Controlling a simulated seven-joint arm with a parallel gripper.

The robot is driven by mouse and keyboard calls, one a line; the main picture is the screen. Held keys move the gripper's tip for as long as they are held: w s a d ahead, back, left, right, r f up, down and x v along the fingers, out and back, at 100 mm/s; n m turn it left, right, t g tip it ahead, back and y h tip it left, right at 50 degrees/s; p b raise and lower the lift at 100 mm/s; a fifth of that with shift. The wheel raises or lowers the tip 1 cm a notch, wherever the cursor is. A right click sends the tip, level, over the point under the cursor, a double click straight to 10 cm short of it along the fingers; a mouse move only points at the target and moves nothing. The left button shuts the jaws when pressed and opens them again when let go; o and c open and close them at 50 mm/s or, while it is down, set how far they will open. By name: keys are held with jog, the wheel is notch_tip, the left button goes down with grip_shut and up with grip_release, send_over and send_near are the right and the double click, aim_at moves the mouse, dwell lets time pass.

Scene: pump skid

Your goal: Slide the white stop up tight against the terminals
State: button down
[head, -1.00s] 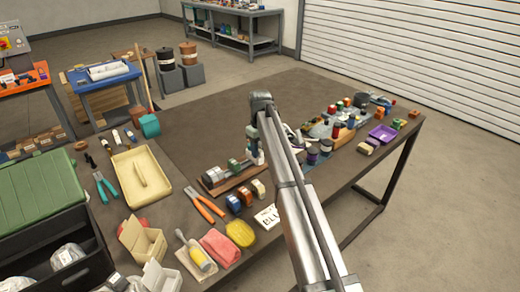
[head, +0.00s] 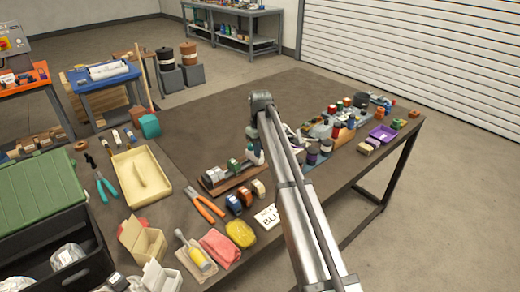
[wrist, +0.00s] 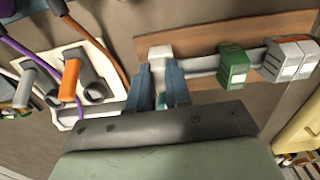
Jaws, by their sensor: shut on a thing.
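In the wrist view, the white stop (wrist: 160,51) sits on the metal rail (wrist: 204,64), with its lower part between the blue fingers of my gripper (wrist: 170,88). The fingers are shut on it. The green terminal (wrist: 232,66) stands on the rail to the right, with bare rail between it and the stop. Grey terminals (wrist: 288,58) stand farther right, apart from the green one. In the head view, the green terminal (head: 234,165) and grey terminals (head: 211,177) show left of my gripper (head: 255,158); the stop is hard to make out there.
The rail is on a brown board (wrist: 210,28). Left of it in the wrist view is a white plate (wrist: 85,75) with an orange-handled part and cables. In the head view, orange-handled pliers (head: 206,207) and small coloured blocks lie near the board. The table behind is clear.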

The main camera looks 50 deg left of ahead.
jog(key=s, duration=1.1)
jog(key=shift+s, duration=0.35)
jog(key=c, duration=1)
grip_release()
jog(key=shift+c, duration=0.2)
notch_tip(320, 180, up, 14)
jog(key=shift+w+f, duration=0.1)
jog(key=shift+f, duration=0.05)
